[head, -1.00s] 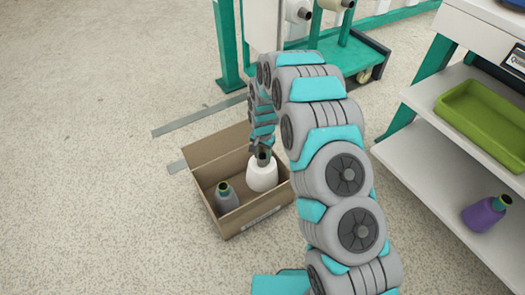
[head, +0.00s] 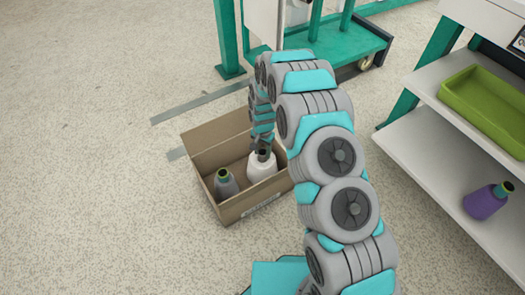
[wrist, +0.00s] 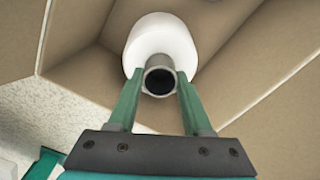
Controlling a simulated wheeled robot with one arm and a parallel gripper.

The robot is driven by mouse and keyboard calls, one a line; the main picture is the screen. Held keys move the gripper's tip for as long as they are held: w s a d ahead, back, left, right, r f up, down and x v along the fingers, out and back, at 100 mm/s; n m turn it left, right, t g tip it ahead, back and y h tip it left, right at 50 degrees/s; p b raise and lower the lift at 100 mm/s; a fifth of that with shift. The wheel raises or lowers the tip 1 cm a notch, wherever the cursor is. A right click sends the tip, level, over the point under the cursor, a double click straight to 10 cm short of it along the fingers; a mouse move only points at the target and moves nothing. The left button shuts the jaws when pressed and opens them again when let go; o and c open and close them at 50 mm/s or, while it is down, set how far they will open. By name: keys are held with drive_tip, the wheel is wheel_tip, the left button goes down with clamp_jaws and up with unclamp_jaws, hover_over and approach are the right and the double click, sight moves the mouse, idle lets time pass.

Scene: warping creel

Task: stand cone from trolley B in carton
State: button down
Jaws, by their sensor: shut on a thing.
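A white cone (head: 262,169) stands inside the open cardboard carton (head: 246,205), in its right part. It looks upright, with its dark open tube end at the top. In the wrist view the white cone (wrist: 160,40) shows below my gripper (wrist: 160,88), whose two green fingers are shut on its grey tube end. In the head view my gripper (head: 263,148) is small and partly hidden by my arm. Whether the cone's base touches the carton floor cannot be told.
A grey cone (head: 226,185) stands in the carton's left part, beside the white one. A green trolley (head: 345,45) stands behind. At right, a white shelf unit (head: 420,165) holds a green tray (head: 485,108) and a purple cone (head: 487,201). Floor at left is clear.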

drive_tip(key=shift+f, duration=0.1)
unclamp_jaws()
idle(0.6)
wheel_tip(320, 180, up, 16)
drive_tip(key=p, duration=0.1)
drive_tip(key=shift+p, duration=0.35)
idle(0.7)
